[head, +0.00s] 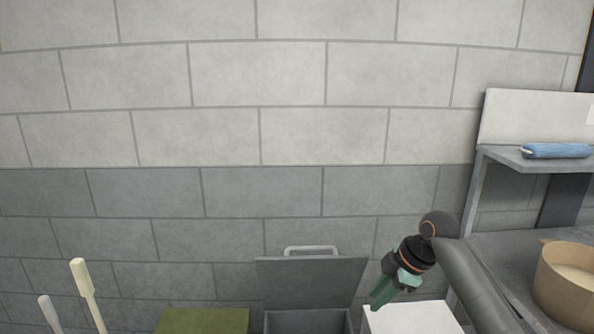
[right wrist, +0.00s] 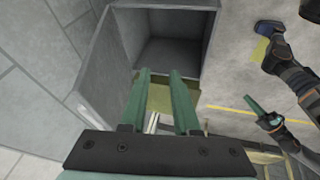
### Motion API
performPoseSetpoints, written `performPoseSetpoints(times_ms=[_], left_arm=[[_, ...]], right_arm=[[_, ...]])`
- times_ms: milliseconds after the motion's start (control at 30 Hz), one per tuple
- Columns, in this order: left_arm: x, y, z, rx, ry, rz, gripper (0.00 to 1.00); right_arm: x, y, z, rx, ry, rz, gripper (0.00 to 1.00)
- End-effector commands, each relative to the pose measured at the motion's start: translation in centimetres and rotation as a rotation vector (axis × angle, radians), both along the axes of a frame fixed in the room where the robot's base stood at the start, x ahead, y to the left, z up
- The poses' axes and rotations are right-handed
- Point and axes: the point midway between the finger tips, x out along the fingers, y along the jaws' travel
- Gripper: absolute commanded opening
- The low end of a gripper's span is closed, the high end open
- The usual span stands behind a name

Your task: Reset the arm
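My right gripper (head: 378,302) hangs at the lower right of the head view, its green fingers pointing down and left, in front of a grey box and a white surface. In the right wrist view its two green fingers (right wrist: 160,75) stand apart with nothing held between them. My left gripper (right wrist: 254,106) shows small at the right of the right wrist view, held out over the floor. Its fingers are too small there to tell their opening. It is outside the head view.
An open, empty-looking grey box (head: 312,278) with a raised lid stands below. Beside it are a green surface (head: 205,320) and a white one (head: 412,318). At right, a grey table (head: 490,245) bears a tan round container (head: 566,290); a blue roll (head: 556,151) lies on a shelf.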

Motion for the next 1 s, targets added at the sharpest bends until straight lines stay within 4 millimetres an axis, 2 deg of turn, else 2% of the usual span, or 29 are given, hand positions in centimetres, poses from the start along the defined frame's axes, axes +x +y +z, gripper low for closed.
performPoseSetpoints(times_ms=[33, 200, 400, 500, 733, 900, 1000], left_arm=[[0.1, 0.1, 0.0, 0.002, -0.001, -0.001, 0.00], [0.1, 0.1, 0.0, 0.002, -0.001, -0.001, 0.00], [0.1, 0.1, 0.0, 0.003, -0.002, -0.001, 0.00], [0.1, 0.1, 0.0, 0.002, -0.002, -0.002, 0.00], [0.1, 0.1, 0.0, 0.002, -0.002, -0.002, 0.00], [0.0, 0.0, 0.0, 0.002, -0.002, -0.002, 0.00], [0.0, 0.0, 0.0, 0.002, -0.002, -0.002, 0.00]], right_arm=[[-1.2, 0.5, -2.2, 0.000, 0.021, -0.027, 0.30], [-5.6, 1.5, -8.3, 0.004, 0.074, -0.169, 0.30], [-12.0, 2.1, -13.8, 0.024, 0.125, -0.375, 0.30], [-15.4, 2.0, -15.7, 0.037, 0.147, -0.489, 0.30], [-23.7, 0.7, -18.1, 0.067, 0.185, -0.783, 0.30], [-28.9, -0.9, -18.0, 0.080, 0.197, -0.989, 0.30], [-31.2, -1.8, -17.7, 0.084, 0.198, -1.085, 0.30]])
